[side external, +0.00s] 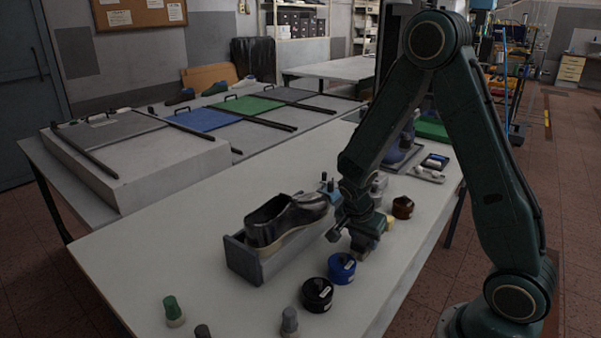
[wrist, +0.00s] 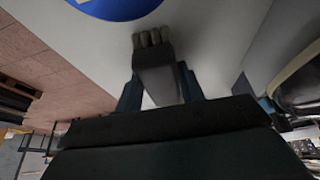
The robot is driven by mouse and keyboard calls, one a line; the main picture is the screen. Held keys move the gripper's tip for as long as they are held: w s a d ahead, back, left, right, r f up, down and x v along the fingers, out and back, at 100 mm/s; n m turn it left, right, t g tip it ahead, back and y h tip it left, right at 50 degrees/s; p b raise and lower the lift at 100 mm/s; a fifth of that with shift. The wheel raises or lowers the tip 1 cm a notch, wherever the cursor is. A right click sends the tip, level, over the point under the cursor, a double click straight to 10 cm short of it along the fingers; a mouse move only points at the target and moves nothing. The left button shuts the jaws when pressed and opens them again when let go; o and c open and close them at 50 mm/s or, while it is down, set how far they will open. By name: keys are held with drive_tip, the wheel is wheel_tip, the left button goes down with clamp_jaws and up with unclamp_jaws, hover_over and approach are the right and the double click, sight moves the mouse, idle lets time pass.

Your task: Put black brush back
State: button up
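My gripper (side external: 362,240) is low over the white table, just right of the shoe and behind the blue tin. In the wrist view my gripper (wrist: 160,88) has a finger on each side of a dark brush, which I take for the black brush (wrist: 160,75). The gripper is shut on it. Its short, pale grey bristles point away from the gripper, towards the table. In the side view the brush is small and mostly merged with the gripper. I cannot tell whether the bristles touch the table.
A black shoe (side external: 285,218) sits in a grey holder (side external: 242,260) to the left. A blue tin (side external: 341,268), a black tin (side external: 317,294) and a brown tin (side external: 402,207) stand nearby. Green-handled (side external: 171,308) and grey-handled (side external: 289,320) pieces stand at the front. The table's left part is clear.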

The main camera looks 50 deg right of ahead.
drive_tip(key=o, duration=0.4)
drive_tip(key=shift+o, duration=0.2)
drive_tip(key=shift+r, duration=0.2)
drive_tip(key=v, duration=1.2)
idle(0.4)
